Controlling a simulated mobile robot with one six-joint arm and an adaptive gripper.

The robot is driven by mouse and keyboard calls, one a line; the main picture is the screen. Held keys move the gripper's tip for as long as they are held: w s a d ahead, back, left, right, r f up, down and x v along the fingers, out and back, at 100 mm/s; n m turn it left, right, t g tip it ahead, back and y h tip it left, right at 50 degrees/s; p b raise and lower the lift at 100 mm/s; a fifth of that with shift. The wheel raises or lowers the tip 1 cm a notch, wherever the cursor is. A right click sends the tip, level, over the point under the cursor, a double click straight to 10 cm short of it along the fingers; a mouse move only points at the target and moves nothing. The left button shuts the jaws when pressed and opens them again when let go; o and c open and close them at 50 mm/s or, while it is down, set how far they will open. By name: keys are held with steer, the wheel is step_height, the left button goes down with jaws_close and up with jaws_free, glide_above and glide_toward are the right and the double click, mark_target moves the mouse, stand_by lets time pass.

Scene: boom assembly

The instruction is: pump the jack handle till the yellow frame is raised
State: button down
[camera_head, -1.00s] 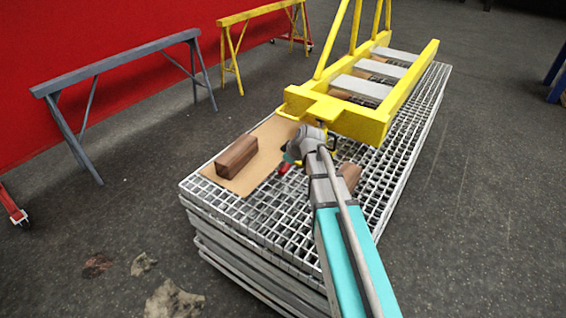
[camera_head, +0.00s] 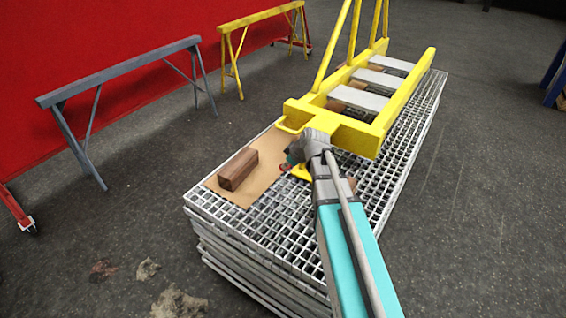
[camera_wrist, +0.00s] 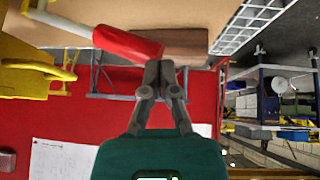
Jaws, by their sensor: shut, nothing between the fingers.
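The yellow frame (camera_head: 352,133) lies along the top of a stack of gratings, its near crossbeam close to my gripper. It also shows at the left of the wrist view (camera_wrist: 25,78). The jack handle has a red grip (camera_wrist: 128,46) on a pale yellowish bar in the wrist view. In the head view only a bit of red shows by my gripper (camera_head: 287,166). A yellow jack part (camera_head: 302,173) shows below the crossbeam; my arm hides most of the jack. My gripper's fingers (camera_wrist: 160,72) are shut and empty, tips close beside the red grip; I cannot tell whether they touch.
A brown wooden block (camera_head: 238,169) sits on a cardboard sheet (camera_head: 262,187) on the grating stack (camera_head: 262,237). A grey sawhorse (camera_head: 120,70) and a yellow sawhorse (camera_head: 260,18) stand to the left by a red wall (camera_head: 60,30). Open floor lies to the right.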

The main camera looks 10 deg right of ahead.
steer(key=shift+p+v, duration=1.5)
steer(key=shift+v, duration=0.65)
steer(key=shift+s+a, duration=0.15)
steer(key=s+f+m+g+h, duration=0.1)
steer(key=s+m, duration=0.3)
steer(key=s, duration=0.4)
steer(key=s+f+m+g+h, duration=0.2)
steer(key=s+m+g+h, duration=0.1)
steer(key=s, duration=0.5)
steer(key=shift+s+m+g, duration=0.3)
steer(key=shift+m+g, duration=0.4)
steer(key=shift+m, duration=0.6)
steer(key=shift+a+f, duration=0.1)
steer(key=shift+f, duration=0.05)
